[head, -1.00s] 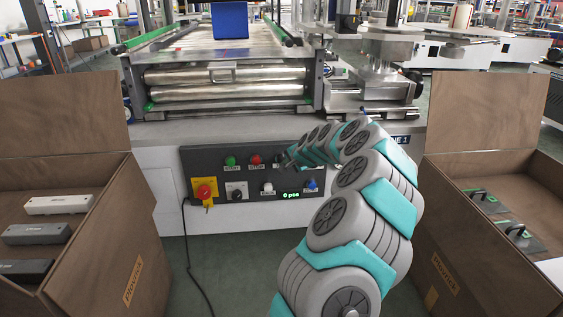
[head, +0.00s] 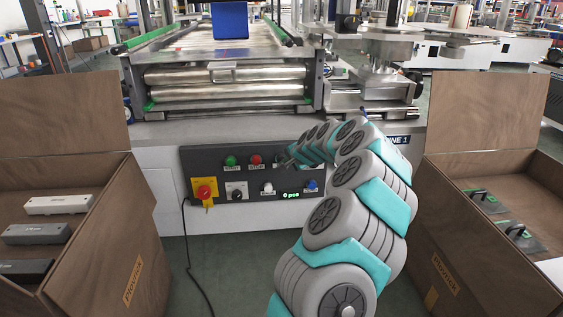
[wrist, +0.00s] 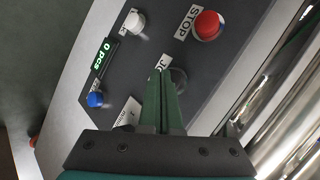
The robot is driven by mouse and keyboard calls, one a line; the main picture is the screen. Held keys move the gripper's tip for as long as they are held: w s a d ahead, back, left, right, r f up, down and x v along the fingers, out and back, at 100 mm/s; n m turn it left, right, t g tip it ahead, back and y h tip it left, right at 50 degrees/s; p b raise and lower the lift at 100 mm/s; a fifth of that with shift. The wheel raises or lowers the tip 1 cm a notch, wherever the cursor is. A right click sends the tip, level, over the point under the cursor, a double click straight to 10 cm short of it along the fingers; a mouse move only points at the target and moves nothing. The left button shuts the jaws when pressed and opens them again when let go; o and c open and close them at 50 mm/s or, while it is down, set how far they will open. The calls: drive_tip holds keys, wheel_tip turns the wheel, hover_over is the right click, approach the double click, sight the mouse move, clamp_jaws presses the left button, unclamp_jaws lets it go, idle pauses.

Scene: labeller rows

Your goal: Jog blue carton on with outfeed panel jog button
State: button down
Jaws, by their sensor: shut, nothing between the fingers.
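The blue carton (head: 230,21) sits on the roller outfeed at the back, cut off by the top edge of the head view. The dark control panel (head: 218,170) is on the machine front below. My gripper (wrist: 165,78) is shut and empty, its fingertips over the panel at a partly visible "JO" label (wrist: 160,68). A dark round button (wrist: 180,77) shows partly behind the fingertips; whether they touch it I cannot tell. The red STOP button (wrist: 208,25), white button (wrist: 134,22) and blue button (wrist: 95,99) surround it. The display (head: 291,195) reads "0 pcs".
The green START button (head: 231,160), selector knob (head: 237,190) and red emergency stop on yellow (head: 205,192) are on the panel's left. Open cardboard boxes stand at left (head: 120,220) and right (head: 450,215). Metal rollers (head: 225,92) lie above the panel.

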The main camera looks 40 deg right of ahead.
drive_tip(key=shift+w+d, duration=0.25)
drive_tip(key=shift+w, duration=0.15)
idle(0.6)
idle(5.4)
drive_tip(key=shift+s+a+p, duration=0.35)
drive_tip(key=shift+s+a, duration=0.15)
drive_tip(key=shift+s, duration=0.3)
drive_tip(key=shift+s, duration=0.1)
drive_tip(key=shift+s+a+p, duration=0.2)
drive_tip(key=shift+s+a, duration=0.25)
drive_tip(key=shift+s, duration=0.25)
drive_tip(key=shift+s+a+p, duration=0.2)
drive_tip(key=shift+s+a, duration=0.2)
drive_tip(key=shift+s, duration=0.25)
drive_tip(key=shift+s+a+p, duration=0.2)
drive_tip(key=shift+s+a, duration=0.25)
drive_tip(key=shift+s, duration=0.25)
